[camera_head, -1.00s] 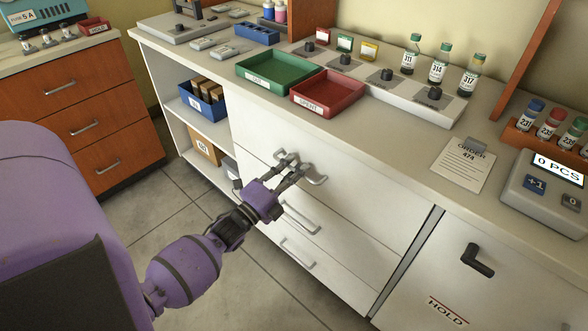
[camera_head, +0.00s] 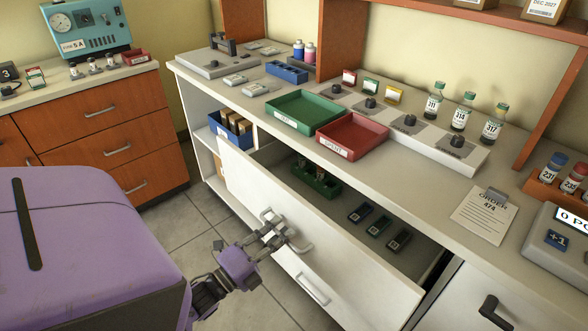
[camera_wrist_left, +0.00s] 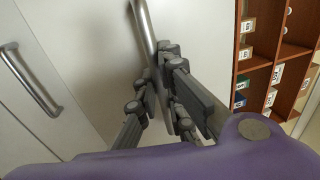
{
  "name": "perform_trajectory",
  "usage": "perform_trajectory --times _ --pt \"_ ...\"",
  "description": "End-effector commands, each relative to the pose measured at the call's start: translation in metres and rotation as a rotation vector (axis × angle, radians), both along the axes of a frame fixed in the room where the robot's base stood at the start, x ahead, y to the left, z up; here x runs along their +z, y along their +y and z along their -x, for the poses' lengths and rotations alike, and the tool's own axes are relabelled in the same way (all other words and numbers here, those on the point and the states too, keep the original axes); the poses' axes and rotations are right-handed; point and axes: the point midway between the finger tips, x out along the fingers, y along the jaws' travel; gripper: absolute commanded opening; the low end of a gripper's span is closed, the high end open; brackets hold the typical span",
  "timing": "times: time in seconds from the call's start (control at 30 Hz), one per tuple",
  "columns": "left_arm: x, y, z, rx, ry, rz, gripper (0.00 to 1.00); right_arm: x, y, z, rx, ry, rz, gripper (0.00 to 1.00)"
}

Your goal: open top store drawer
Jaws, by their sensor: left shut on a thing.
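The top store drawer (camera_head: 345,245) is the white top drawer under the counter, and it stands pulled well out. Inside it I see a green rack (camera_head: 317,181) with small items and several dark labelled pieces (camera_head: 378,226). My left gripper (camera_head: 275,232) is shut on the drawer's bar handle, at the drawer front. In the left wrist view the fingers (camera_wrist_left: 172,95) close around the metal handle (camera_wrist_left: 146,28). My right gripper is not in view.
On the counter above stand a green tray (camera_head: 303,112), a red tray (camera_head: 352,139) and several vials (camera_head: 463,111). A lower drawer handle (camera_head: 312,289) is below the open drawer. An orange cabinet (camera_head: 118,140) stands at the left, with bare floor between.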

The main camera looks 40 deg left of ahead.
Motion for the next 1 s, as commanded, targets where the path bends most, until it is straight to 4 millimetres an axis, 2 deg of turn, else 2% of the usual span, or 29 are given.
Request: perform_trajectory --times 0.03,0.43,1.0 --pt "-0.001 0.001 0.011 0.003 0.005 0.0 0.0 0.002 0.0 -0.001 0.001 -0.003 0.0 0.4" --pt "-0.001 0.007 0.087 0.003 0.005 0.0 0.0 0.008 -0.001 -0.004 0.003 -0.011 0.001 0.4" --pt "-0.002 0.015 0.19 0.002 0.004 0.0 0.0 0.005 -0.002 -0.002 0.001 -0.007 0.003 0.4"
